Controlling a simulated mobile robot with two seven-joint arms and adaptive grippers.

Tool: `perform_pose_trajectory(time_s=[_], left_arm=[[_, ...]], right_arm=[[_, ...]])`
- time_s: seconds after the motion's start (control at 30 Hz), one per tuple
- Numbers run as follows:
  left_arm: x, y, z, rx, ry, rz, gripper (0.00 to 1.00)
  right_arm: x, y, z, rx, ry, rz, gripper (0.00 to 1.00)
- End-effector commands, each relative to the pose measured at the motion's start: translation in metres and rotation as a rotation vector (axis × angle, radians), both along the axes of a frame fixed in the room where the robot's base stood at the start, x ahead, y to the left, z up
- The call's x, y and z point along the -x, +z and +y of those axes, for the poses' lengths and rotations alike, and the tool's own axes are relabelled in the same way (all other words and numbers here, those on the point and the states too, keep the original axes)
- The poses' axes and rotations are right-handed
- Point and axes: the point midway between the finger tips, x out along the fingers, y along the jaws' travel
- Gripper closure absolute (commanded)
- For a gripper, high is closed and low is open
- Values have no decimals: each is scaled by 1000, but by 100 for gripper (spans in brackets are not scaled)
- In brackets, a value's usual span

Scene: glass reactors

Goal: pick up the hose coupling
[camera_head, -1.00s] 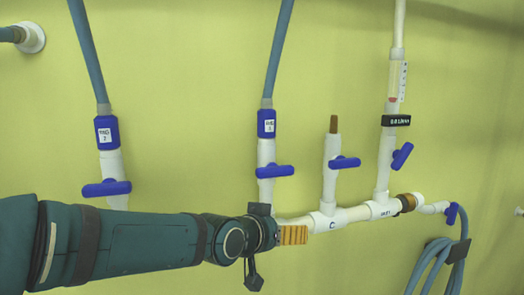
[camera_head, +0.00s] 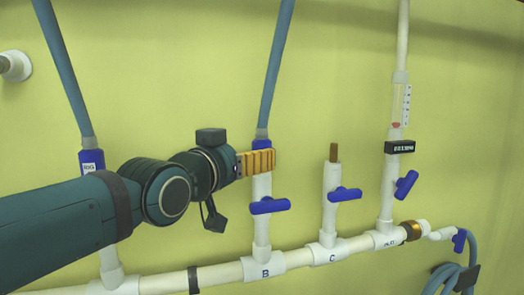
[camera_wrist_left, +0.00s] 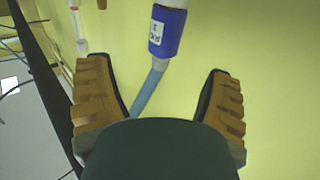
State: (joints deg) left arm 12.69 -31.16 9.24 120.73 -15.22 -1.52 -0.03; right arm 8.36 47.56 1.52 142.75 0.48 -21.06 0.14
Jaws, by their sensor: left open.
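A blue hose coupling with a white label joins a blue-grey hose to the white pipe of branch B. In the head view only its top (camera_head: 262,143) shows above my gripper. In the left wrist view the coupling (camera_wrist_left: 167,30) is just above the gap between the fingers, with its hose (camera_wrist_left: 148,92) running down the gap. My left gripper (camera_head: 257,162) is open and empty, with its orange ridged fingers at coupling height. The left wrist view shows both fingers (camera_wrist_left: 160,68) spread apart; I cannot tell whether they reach around the coupling. My right gripper is not in view.
A second blue coupling (camera_head: 91,161) on the left hose is partly behind my arm. Blue valve handles stick out below branch B (camera_head: 269,205), on branch C (camera_head: 344,194) and further right (camera_head: 406,185). A white manifold pipe (camera_head: 220,274) runs below. The wall (camera_head: 190,70) is yellow-green.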

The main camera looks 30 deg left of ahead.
Motion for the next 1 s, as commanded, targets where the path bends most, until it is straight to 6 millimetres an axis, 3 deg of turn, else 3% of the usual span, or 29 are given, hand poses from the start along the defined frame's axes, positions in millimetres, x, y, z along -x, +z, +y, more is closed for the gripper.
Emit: perform_pose_trajectory(time_s=[0.7,1.0], left_arm=[[-73,2,11,0,1,2,20],[-75,2,11,0,0,0,23]], right_arm=[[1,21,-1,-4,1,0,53],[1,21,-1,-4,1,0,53]])
